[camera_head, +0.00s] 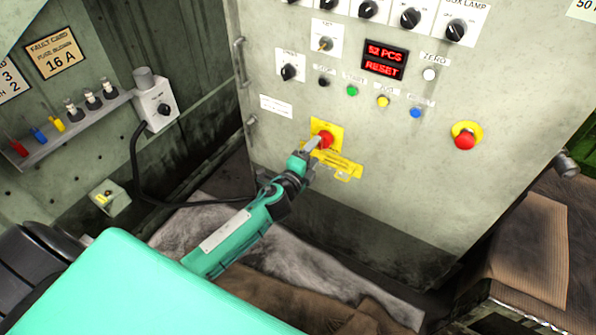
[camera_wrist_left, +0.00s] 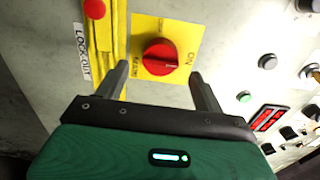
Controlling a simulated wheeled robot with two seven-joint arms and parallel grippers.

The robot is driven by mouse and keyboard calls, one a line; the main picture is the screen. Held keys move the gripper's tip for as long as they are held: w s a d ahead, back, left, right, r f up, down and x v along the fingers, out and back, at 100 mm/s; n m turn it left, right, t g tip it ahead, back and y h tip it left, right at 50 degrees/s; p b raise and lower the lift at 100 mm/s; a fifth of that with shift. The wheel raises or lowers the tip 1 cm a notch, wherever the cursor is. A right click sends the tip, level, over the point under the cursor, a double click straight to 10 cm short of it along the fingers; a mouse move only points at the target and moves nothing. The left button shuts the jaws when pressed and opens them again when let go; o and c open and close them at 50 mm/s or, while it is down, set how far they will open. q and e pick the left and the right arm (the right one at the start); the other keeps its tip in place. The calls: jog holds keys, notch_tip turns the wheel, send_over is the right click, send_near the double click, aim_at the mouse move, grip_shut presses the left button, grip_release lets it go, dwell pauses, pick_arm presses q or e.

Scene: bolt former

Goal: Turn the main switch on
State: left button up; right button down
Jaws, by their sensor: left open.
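The main switch is a red rotary knob (camera_head: 326,139) on a yellow plate (camera_head: 337,128) on the grey cabinet's front. My left gripper (camera_head: 312,146) is right at the switch. In the left wrist view its open fingers (camera_wrist_left: 159,71) stand on either side of the knob's near edge, with gaps on both sides. Whether they reach knob depth I cannot tell. My right gripper is not in view.
A yellow lockout bar (camera_head: 340,168) sits beside the switch. A red mushroom button (camera_head: 465,140) is to the right. Coloured push buttons and a lit red display (camera_head: 384,59) are above. A door handle (camera_head: 240,61) is at the cabinet's left edge.

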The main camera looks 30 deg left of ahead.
pick_arm(q)
jog(key=s, duration=0.9)
jog(key=shift+s+a, duration=0.35)
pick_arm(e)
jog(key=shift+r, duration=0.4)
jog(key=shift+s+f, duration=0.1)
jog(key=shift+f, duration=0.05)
